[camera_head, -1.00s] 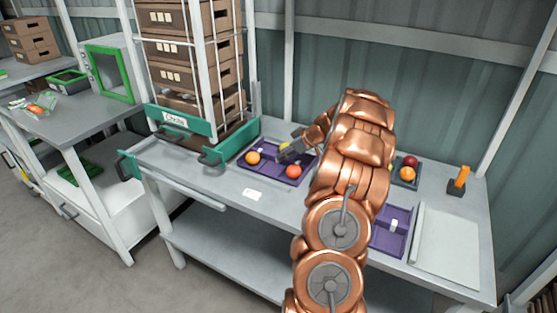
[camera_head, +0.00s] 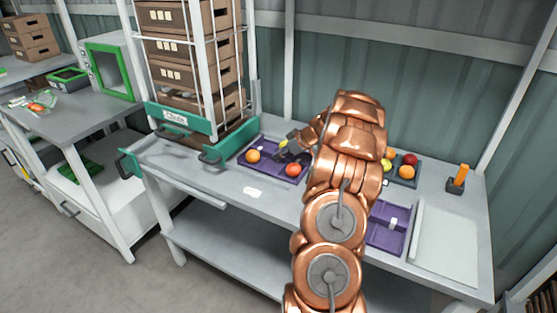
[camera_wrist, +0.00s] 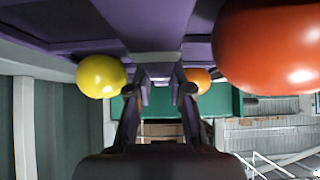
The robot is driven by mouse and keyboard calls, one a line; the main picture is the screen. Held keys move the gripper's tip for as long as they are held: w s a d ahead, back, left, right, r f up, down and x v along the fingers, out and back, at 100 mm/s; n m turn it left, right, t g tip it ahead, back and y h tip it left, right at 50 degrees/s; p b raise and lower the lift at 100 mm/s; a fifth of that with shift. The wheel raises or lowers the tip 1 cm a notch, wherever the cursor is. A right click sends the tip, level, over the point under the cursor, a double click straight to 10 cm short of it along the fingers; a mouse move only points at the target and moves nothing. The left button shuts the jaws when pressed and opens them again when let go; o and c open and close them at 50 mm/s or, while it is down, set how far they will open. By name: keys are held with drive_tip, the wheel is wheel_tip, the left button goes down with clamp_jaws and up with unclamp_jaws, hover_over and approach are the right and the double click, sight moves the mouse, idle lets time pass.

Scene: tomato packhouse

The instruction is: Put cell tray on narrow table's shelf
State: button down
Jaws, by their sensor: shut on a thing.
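A purple cell tray (camera_head: 262,172) lies on the grey table, holding an orange tomato (camera_head: 252,155), a red tomato (camera_head: 292,169) and a yellow one (camera_head: 284,144). My gripper (camera_head: 283,153) reaches down into the tray from the right. In the wrist view my gripper (camera_wrist: 160,92) has its two fingers on either side of a purple divider (camera_wrist: 160,70) of the tray, shut on it. The yellow tomato (camera_wrist: 101,75) and the red tomato (camera_wrist: 268,48) show beside the fingers. The lower shelf (camera_head: 225,250) of this table looks bare where visible.
A green-based rack of brown boxes (camera_head: 195,50) stands left of the tray. Right are a second purple tray (camera_head: 388,235), partly behind my arm, a dark tray of tomatoes (camera_head: 404,182), a white board (camera_head: 446,245) and an orange-handled item (camera_head: 459,178). Another table (camera_head: 75,118) stands left.

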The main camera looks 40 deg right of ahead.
sight(271, 154)
drive_tip(key=shift+r, duration=0.1)
drive_tip(key=shift+r+b, duration=0.6)
drive_tip(key=shift+r, duration=1.2)
drive_tip(key=shift+s+a+f, duration=0.1)
drive_tip(key=shift+s+a, duration=0.25)
drive_tip(key=shift+s, duration=0.15)
drive_tip(key=s+a+b, duration=0.1)
drive_tip(key=s+a, duration=0.2)
drive_tip(key=s, duration=0.1)
drive_tip(key=s+a+r+b, duration=0.1)
drive_tip(key=s+a, duration=0.2)
drive_tip(key=s, duration=0.1)
drive_tip(key=s+a+b, duration=0.1)
drive_tip(key=s+a, duration=0.2)
drive_tip(key=shift+s+r, duration=0.2)
drive_tip(key=shift+s, duration=0.2)
